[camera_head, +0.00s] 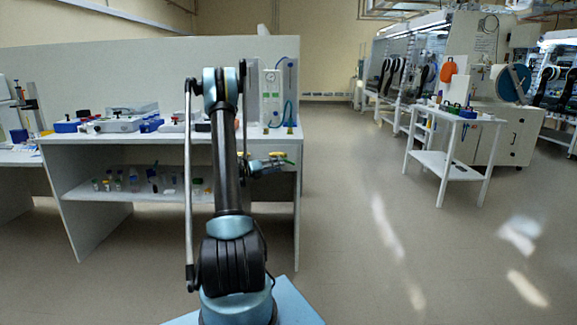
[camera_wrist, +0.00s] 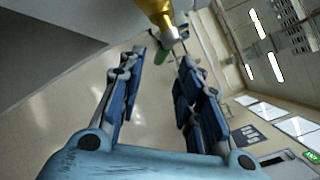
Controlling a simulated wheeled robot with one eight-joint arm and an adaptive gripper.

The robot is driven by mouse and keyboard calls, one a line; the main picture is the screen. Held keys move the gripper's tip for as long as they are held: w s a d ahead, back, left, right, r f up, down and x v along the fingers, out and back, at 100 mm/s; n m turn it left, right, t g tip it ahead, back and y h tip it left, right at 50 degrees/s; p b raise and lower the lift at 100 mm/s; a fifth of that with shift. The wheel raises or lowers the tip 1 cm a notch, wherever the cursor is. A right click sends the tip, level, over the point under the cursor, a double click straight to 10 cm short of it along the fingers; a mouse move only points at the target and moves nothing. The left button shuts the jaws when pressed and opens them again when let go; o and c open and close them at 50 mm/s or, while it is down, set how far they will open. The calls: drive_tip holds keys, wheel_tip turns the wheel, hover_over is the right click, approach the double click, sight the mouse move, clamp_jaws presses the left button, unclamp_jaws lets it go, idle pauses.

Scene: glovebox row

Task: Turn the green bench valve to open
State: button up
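My gripper (camera_wrist: 161,66) is open, its two blue-padded fingers spread with a gap between them. A green part (camera_wrist: 165,57), apparently the valve handle, shows between and just beyond the fingertips. A yellow brass fitting (camera_wrist: 157,10) joins it from the top of the wrist view. I cannot tell whether a finger touches the green part. In the head view, my gripper (camera_head: 267,166) is at the right front edge of the bench, beside yellow fittings (camera_head: 277,154).
The white bench (camera_head: 75,185) carries instruments on top and small bottles on its lower shelf. A panel with tubes (camera_head: 272,88) stands at its right end. A white cart (camera_head: 450,170) stands further right. Open floor (camera_head: 355,200) lies between them.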

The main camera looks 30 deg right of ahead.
sight(290, 162)
drive_tip(key=d, duration=0.7)
drive_tip(key=shift+d, duration=0.3)
drive_tip(key=shift+s, duration=0.1)
clamp_jaws()
